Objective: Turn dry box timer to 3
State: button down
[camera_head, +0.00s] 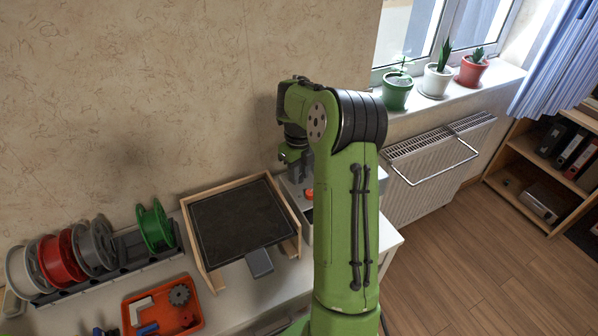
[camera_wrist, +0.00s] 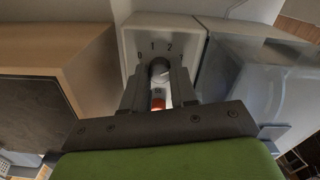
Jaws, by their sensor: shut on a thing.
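The dry box (camera_wrist: 190,30) shows a pale front panel in the wrist view, with the marks 1 and 2 readable and another mark partly visible at the left. The round dark timer knob (camera_wrist: 159,68) sits below these marks. My gripper (camera_wrist: 160,80) is shut on the knob, one finger on each side. The fingers hide much of the knob, and I cannot tell which mark it points to. An orange-red part (camera_wrist: 157,103) shows between the fingers below the knob. In the head view my arm hides most of the dry box.
A wooden-framed tray with a dark bed (camera_head: 240,222) stands left of the dry box, close to my gripper. Several filament spools (camera_head: 62,258) stand on a rack farther left. An orange bin (camera_head: 163,308) holds small parts. A radiator (camera_head: 440,170) is at the right.

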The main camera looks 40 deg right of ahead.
jog(key=c, duration=0.9)
grip_release()
jog(key=shift+r, duration=0.1)
notch_tip(320, 180, up, 16)
jog(key=p, duration=0.5)
jog(key=shift+f, duration=0.2)
